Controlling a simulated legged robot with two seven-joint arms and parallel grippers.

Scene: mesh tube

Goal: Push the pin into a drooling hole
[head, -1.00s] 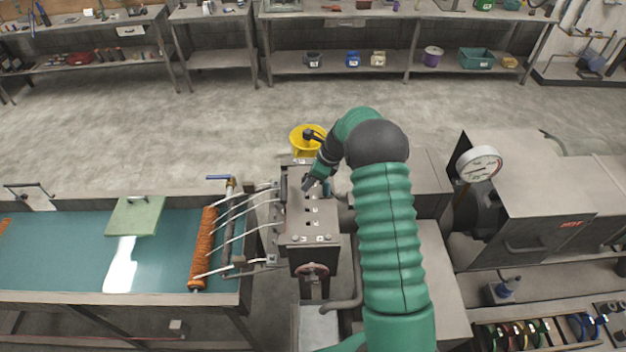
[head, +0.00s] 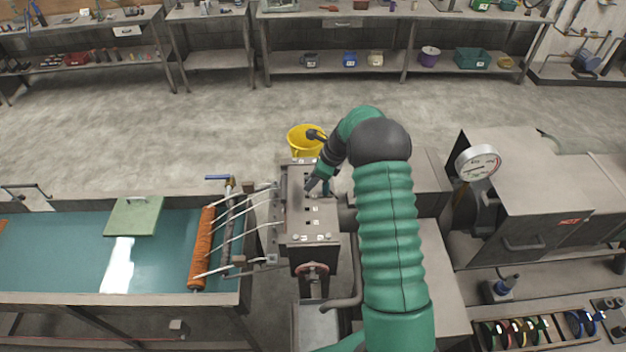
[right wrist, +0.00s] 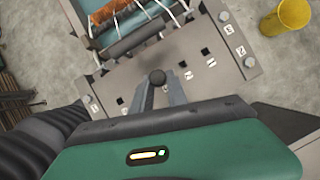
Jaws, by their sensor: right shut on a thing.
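The grey steel die block (head: 297,239) stands in the middle of the head view, with a row of small square holes in its top. My right gripper (head: 313,184) is over the far part of this top. In the right wrist view its fingers (right wrist: 163,92) are shut on a pin with a round dark knob (right wrist: 157,76), above the row of holes (right wrist: 189,75). The pin's lower end is hidden, so I cannot tell whether it is in a hole. Several white strands (head: 240,232) run from the block's left side to an orange roller (head: 202,248). My left gripper is not in view.
A teal water trough (head: 70,250) with a green plate (head: 135,215) is at left. A yellow bucket (head: 303,140) stands behind the block. A machine with a pressure gauge (head: 478,162) is at right. The floor behind is clear.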

